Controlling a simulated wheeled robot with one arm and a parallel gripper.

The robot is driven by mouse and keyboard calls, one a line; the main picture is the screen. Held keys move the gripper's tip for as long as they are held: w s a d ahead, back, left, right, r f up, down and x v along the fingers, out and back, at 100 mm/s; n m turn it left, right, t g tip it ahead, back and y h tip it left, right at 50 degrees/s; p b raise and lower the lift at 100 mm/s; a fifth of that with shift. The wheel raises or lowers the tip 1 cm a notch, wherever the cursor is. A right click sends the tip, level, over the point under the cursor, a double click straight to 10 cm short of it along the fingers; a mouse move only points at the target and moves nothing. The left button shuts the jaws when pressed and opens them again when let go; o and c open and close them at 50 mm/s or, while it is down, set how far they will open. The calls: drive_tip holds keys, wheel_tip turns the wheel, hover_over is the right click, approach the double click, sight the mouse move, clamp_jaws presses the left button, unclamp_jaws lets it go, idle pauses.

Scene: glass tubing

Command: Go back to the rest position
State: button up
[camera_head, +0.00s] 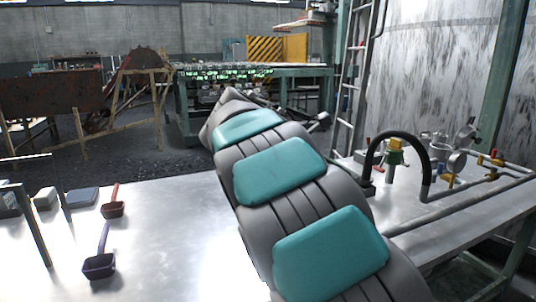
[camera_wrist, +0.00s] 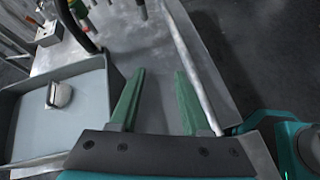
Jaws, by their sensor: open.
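My gripper (camera_wrist: 157,95) shows in the wrist view with its two green fingers apart and nothing between them. It is above the metal table (camera_wrist: 150,55), near the right edge of a grey tray (camera_wrist: 108,90). In the head view my arm stretches from the bottom right toward the back centre, and my gripper is hidden behind it.
On the right are a black curved hose (camera_head: 405,138), pipes, valves and gauges (camera_head: 457,161). A metal-topped object (camera_wrist: 60,95) lies in the tray. A ladder (camera_head: 350,80) stands behind.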

drive_tip(key=s+d+f+m+g+y, duration=0.1)
drive_tip(key=s+d+f+m+y, duration=0.2)
drive_tip(key=s, duration=0.4)
drive_tip(key=s+d+f+m+g+p, duration=0.1)
drive_tip(key=s+f+m, duration=0.25)
drive_tip(key=s, duration=0.25)
drive_tip(key=s+d+f+m+g+y, duration=0.1)
drive_tip(key=s+d+f+m+y, duration=0.2)
drive_tip(key=s, duration=0.4)
drive_tip(key=s+a+f+m+y, duration=0.1)
drive_tip(key=s+a+f+m, duration=0.1)
drive_tip(key=s, duration=0.4)
drive_tip(key=s+a+f+m+g+y+p, duration=0.1)
drive_tip(key=s+a+f+m+y, duration=0.1)
drive_tip(key=s+a+f+m, duration=0.1)
drive_tip(key=s+a+f+m+y, duration=0.2)
drive_tip(key=s+f, duration=0.4)
drive_tip(key=s, duration=0.4)
drive_tip(key=shift+a+f+m+g, duration=0.3)
drive_tip(key=shift+a+m, duration=0.35)
drive_tip(key=shift+a, duration=0.5)
